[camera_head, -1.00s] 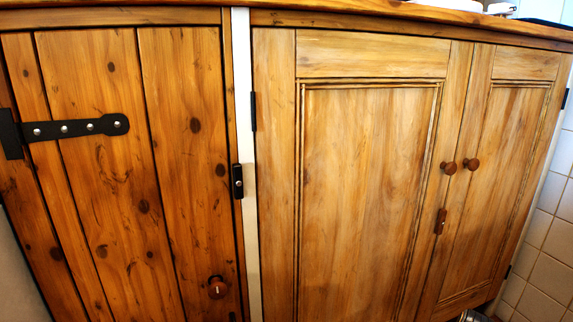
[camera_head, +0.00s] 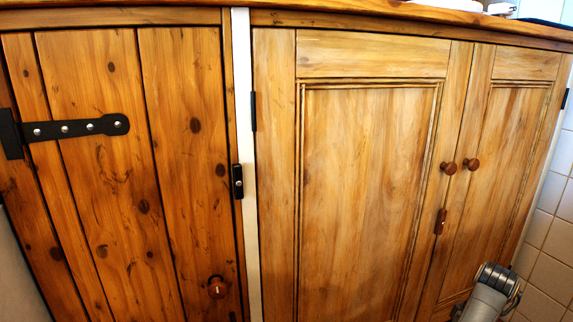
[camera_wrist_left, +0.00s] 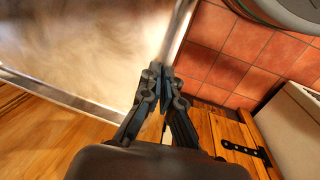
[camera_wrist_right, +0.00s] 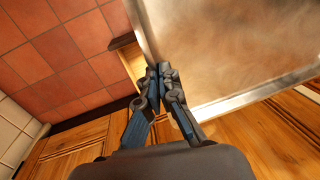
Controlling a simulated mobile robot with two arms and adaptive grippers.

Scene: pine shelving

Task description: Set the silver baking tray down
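The silver baking tray (camera_wrist_left: 90,40) fills the upper left of the left wrist view, with a pale metal rim and a blurred, reflective base. It also fills the upper right of the right wrist view (camera_wrist_right: 245,50). My left gripper (camera_wrist_left: 162,72) is shut on the tray's side rim. My right gripper (camera_wrist_right: 160,72) is shut on the opposite side rim. The tray is not visible in the head view, where only a grey piece of my right arm shows at the lower right. What lies under the tray is hidden.
Wooden cabinet doors (camera_head: 365,190) with round knobs fill the head view beneath a wooden counter (camera_head: 400,15). A darker plank door (camera_head: 90,200) is at left. Red floor tiles (camera_wrist_left: 235,60) show beside the tray, and white wall tiles (camera_head: 545,260) at right.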

